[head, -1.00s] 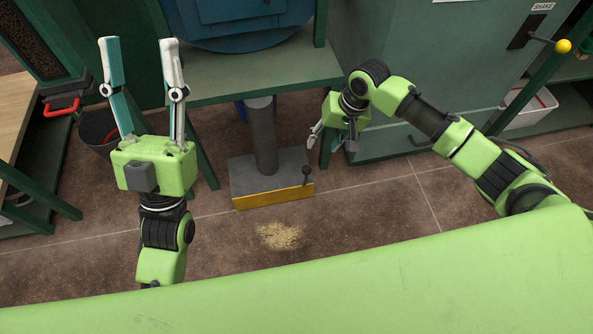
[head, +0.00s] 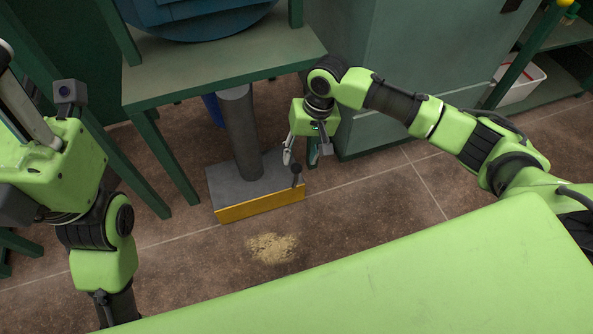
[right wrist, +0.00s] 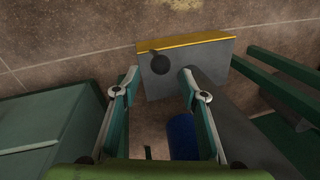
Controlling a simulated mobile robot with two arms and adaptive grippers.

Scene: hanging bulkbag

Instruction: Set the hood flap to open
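A low grey box with a yellow front strip (head: 260,206), apparently the hood, sits at the foot of a grey upright pipe (head: 241,130). A dark round-knobbed handle (head: 297,170) stands at its right end. I cannot make out the flap's position. My right gripper (head: 300,160) is open and empty, pointing down close to the handle. In the right wrist view, the knob (right wrist: 170,64) shows just beyond and between the open fingertips (right wrist: 160,75), apparently apart from them. My left gripper (head: 25,115) is at the left edge; its fingertips are cut off.
A green bench (head: 225,65) carries a round blue housing (head: 200,12) above the pipe. A green cabinet (head: 410,45) stands behind my right arm. Tan powder (head: 271,248) lies on the brown floor. A white bin (head: 522,82) is at the right. Open floor lies before the hood.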

